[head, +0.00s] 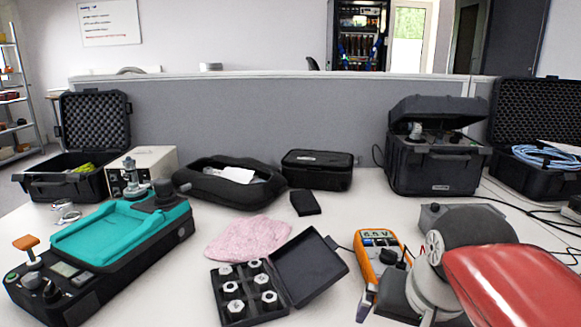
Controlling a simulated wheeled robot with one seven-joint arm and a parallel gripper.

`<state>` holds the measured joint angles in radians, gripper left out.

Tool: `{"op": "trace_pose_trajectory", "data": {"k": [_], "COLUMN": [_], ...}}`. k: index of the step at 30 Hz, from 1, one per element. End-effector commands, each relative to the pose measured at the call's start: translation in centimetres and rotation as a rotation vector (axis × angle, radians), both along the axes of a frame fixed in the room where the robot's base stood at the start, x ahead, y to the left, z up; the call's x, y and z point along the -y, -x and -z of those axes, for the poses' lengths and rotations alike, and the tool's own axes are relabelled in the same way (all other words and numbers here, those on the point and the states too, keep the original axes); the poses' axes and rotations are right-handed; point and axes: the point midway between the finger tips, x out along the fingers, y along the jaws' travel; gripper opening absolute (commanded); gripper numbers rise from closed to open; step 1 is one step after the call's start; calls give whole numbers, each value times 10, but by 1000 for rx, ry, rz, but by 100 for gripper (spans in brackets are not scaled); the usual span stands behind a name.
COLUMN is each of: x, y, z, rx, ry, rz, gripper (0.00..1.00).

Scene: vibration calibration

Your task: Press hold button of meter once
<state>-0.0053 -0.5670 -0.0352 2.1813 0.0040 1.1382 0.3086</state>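The meter (368,262) is an orange handheld multimeter lying on the table right of centre. Its lit display reads about 6.5 V. A row of small keys sits below the display, too small to tell which is the hold button. A dark knob or plug and a lead show on its right side. My arm, with a red link and a grey and white wrist, reaches in from the right beside the meter.
An open black case (313,268) of metal weights stands left of the meter, beside a pink cloth (249,238). A teal-topped device (120,238) is at left. Black cases line the grey partition (250,110). Cables run along the right side (520,208).

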Motion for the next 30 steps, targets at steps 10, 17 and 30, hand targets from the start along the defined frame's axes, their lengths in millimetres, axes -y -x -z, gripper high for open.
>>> {"op": "trace_pose_trajectory", "data": {"k": [10,17,30], "x": [-9,-9,-9], "y": [39,39,39], "z": [73,75,75], "rx": [105,105,103], "ry": [154,158,156], "rz": [-299,-305,-303], "gripper": [100,100,42]}}
